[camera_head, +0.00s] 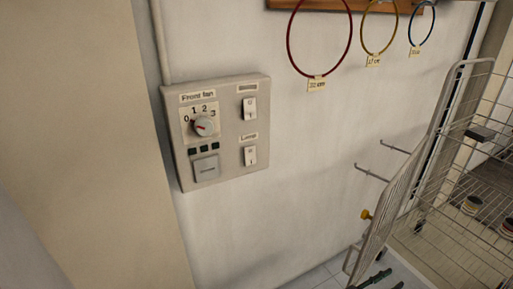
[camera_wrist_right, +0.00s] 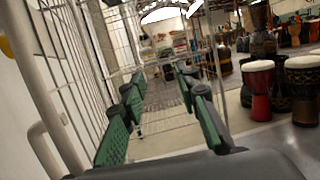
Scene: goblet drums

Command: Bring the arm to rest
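My right gripper (camera_head: 379,280) shows only as dark green fingertips at the bottom edge of the head view, below the wire rack (camera_head: 390,200). In the right wrist view the right gripper (camera_wrist_right: 162,97) has its two green-padded fingers spread apart, with nothing between them. The rest of the right arm is out of frame in the head view. My left gripper is in neither view.
Coloured hoops (camera_head: 319,40) hang above. Metal hooks (camera_head: 371,173) stick out near the rack. Several goblet drums (camera_wrist_right: 258,85) stand at right in the wrist view.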

